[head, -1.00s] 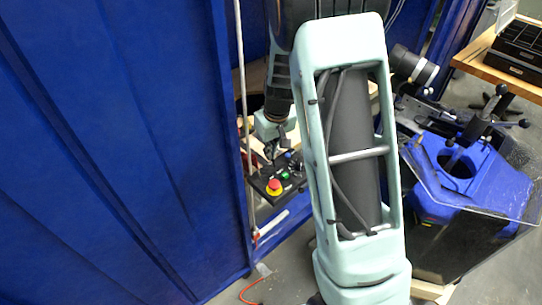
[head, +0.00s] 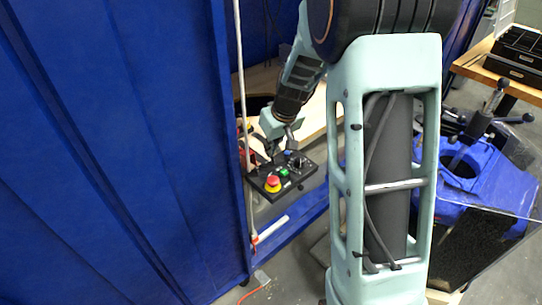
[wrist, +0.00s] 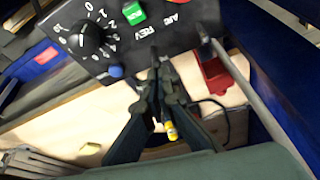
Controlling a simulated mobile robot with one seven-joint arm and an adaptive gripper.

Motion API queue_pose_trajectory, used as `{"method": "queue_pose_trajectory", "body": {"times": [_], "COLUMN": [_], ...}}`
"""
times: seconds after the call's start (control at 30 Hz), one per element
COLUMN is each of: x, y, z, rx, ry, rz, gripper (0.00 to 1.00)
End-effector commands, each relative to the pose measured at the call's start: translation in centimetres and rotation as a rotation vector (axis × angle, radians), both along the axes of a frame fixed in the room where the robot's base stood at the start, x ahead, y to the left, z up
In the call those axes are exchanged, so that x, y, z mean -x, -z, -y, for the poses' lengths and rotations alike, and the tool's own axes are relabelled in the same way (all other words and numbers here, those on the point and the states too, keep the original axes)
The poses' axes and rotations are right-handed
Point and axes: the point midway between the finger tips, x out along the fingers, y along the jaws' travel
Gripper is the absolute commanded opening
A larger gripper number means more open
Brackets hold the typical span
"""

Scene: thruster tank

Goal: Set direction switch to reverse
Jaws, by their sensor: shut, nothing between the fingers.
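A black control panel (head: 303,180) carries a red emergency button (head: 272,184), a green button (head: 284,172) and a dial (head: 298,162). In the wrist view the panel (wrist: 190,35) fills the top, with the numbered dial (wrist: 90,40), the green button (wrist: 133,12), a blue button (wrist: 115,71) and a REV label. My gripper (head: 270,155) is at the panel's far left edge. In the wrist view my gripper (wrist: 158,70) is shut and empty, its tips by the edge near REV. I cannot clearly separate the direction switch from the dark fingertips, nor tell its position or any contact.
A blue curtain (head: 110,150) fills the left side, with a pale upright pole (head: 241,110) close to the panel. A blue machine (head: 475,170) with a clear cover stands right. A wooden table (head: 490,65) holds black trays. A red bin (wrist: 215,80) lies below the panel.

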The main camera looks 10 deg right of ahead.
Motion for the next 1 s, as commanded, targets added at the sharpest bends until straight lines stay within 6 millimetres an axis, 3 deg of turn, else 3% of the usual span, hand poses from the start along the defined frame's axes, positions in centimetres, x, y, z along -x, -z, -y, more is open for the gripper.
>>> {"method": "queue_pose_trajectory", "body": {"times": [0.03, 0.37, 0.6, 1.0], "x": [0.0, 0.4, 0.5, -0.4], "y": [0.8, 0.6, -0.1, 0.5], "z": [0.2, 0.6, 0.5, 0.0], "rx": [-0.008, -0.082, -0.080, -0.080], "ry": [0.002, 0.003, -0.001, -0.001], "rz": [0.015, 0.147, 0.138, 0.139], "gripper": [0.00, 0.00, 0.00, 0.00]}}
